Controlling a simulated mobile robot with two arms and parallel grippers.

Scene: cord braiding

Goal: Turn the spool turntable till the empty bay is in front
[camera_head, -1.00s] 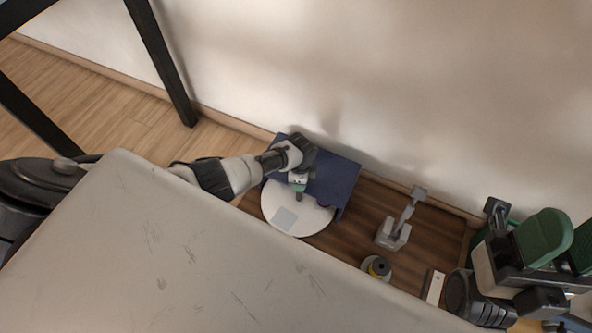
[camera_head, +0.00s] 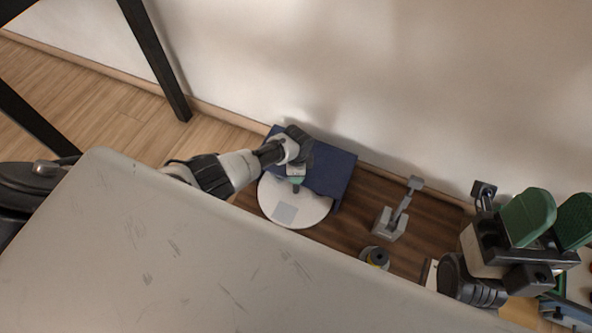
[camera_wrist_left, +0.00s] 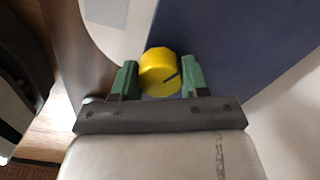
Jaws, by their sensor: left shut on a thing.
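The spool turntable is a round white disc (camera_head: 312,212) low down beyond the pale table edge, partly under a dark blue cover (camera_head: 335,172). A grey square patch (camera_head: 285,213) shows on its front part. My left gripper (camera_head: 296,180) is over the disc at the edge of the cover. In the left wrist view, my left gripper (camera_wrist_left: 160,80) is shut on a yellow round knob-like piece (camera_wrist_left: 159,68) with a dark slot, between its green fingertips. The spools and bays under the cover are hidden. My right gripper (camera_head: 552,215) is open and empty at the right, far from the turntable.
The pale table (camera_head: 150,250) fills the near left. A wall rises behind.

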